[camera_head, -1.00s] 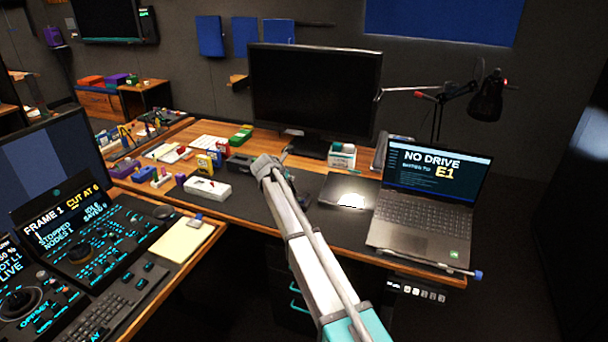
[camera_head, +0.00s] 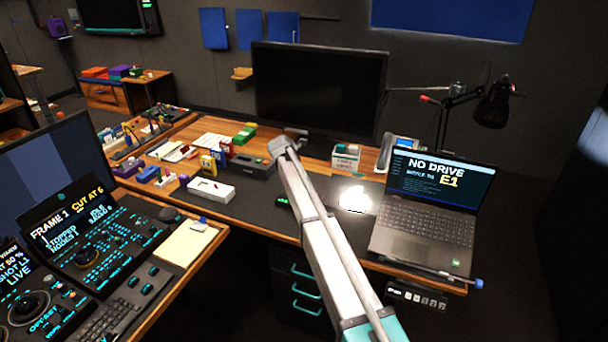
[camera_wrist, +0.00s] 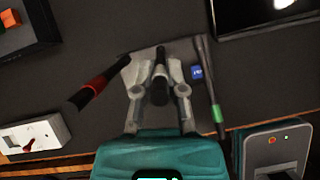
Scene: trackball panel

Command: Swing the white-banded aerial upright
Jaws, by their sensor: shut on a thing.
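In the wrist view, my gripper (camera_wrist: 158,82) is shut on a dark, round-ended rod (camera_wrist: 159,88) that stands between its fingers and points toward the camera. I take this rod to be the white-banded aerial; its white band cannot be made out. Below it lies a grey plate (camera_wrist: 148,66). A dark rod with a red band (camera_wrist: 97,85) slants down to the left. Another with a green band (camera_wrist: 211,82) lies to the right.
A white box with a red switch (camera_head: 209,190) stands left of my arm. The large monitor (camera_head: 318,92) stands behind. The dark mat (camera_head: 262,211) is bare near the front edge.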

